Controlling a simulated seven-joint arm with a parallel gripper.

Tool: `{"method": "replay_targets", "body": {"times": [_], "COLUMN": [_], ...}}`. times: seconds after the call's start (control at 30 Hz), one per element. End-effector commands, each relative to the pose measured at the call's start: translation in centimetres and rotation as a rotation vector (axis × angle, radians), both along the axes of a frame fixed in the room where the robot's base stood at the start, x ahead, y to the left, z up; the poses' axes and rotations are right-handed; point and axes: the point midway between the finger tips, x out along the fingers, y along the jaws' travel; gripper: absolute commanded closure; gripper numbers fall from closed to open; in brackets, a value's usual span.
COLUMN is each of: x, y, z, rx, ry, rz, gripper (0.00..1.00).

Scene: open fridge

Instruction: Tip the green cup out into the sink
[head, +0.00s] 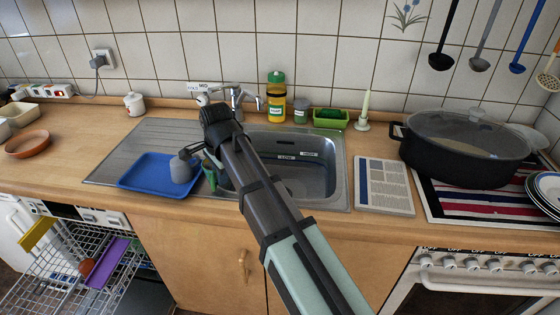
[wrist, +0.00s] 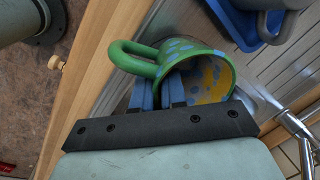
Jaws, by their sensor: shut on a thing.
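The green cup (wrist: 205,55) with blue patches and a yellow-and-blue inside is close up in the wrist view, its handle toward the left. Its mouth faces the lower right of that view. My gripper (wrist: 158,90) is shut on the cup near the handle; the exact contact is partly hidden. In the head view, only a bit of the green cup (head: 210,178) shows, beside my arm, near the left edge of the sink basin (head: 310,180). My arm hides part of the basin. I cannot tell whether the cup holds anything.
A blue tray (head: 140,179) with a grey mug (head: 181,170) lies on the drainboard (head: 125,145), close left of the cup. The faucet (head: 238,97) stands behind the basin. Bottles (head: 276,105) and a green sponge holder (head: 331,118) line the back. A book (head: 384,186) lies right.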

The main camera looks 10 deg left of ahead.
Motion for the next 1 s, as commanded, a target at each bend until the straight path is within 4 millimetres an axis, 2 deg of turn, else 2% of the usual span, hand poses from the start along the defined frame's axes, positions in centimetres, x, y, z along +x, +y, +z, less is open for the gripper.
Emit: {"method": "replay_targets", "body": {"times": [0.6, 1.0], "x": [-3.6, -3.9], "y": [-2.3, -2.4], "z": [2.5, 2.7], "rx": [0.001, 0.001], "ry": [0.000, 0.001], "rz": [0.000, 0.000], "gripper": [1.00, 1.00]}}
